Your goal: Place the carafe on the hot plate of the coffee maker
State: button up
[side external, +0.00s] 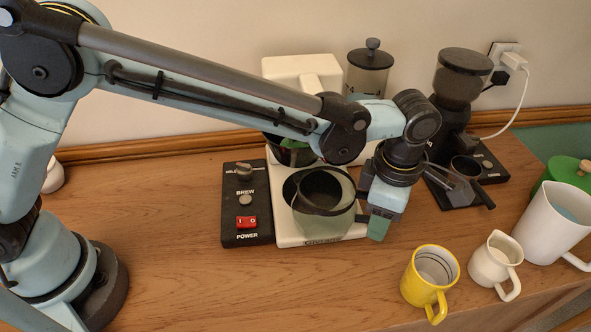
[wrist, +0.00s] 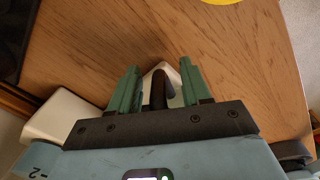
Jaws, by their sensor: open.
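The glass carafe (side external: 322,222) with a black rim band stands upright at the hot plate area of the white coffee maker (side external: 290,238). Its base seems to be on the plate, but full contact is hard to tell. My gripper (side external: 378,226) is at the carafe's right side, pointing down, with green fingertips. In the wrist view my gripper (wrist: 159,68) is open, with a black part that looks like the carafe's handle (wrist: 158,92) between the two fingers, apart from both. My arm hides part of the coffee maker's upper body.
A control panel (side external: 246,205) with a red switch is left of the carafe. A black grinder (side external: 455,120) stands behind right. A yellow mug (side external: 428,275), a cream jug (side external: 494,262) and a white pitcher (side external: 552,228) stand front right. The wooden counter at front left is clear.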

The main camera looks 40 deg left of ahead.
jog(key=shift+c, duration=0.3)
grip_shut()
jog(key=shift+w+a, duration=1.25)
jog(key=shift+a, duration=0.2)
jog(key=shift+w+a, duration=1.2)
jog(key=shift+a, duration=0.25)
jog(key=shift+o, duration=0.5)
grip_release()
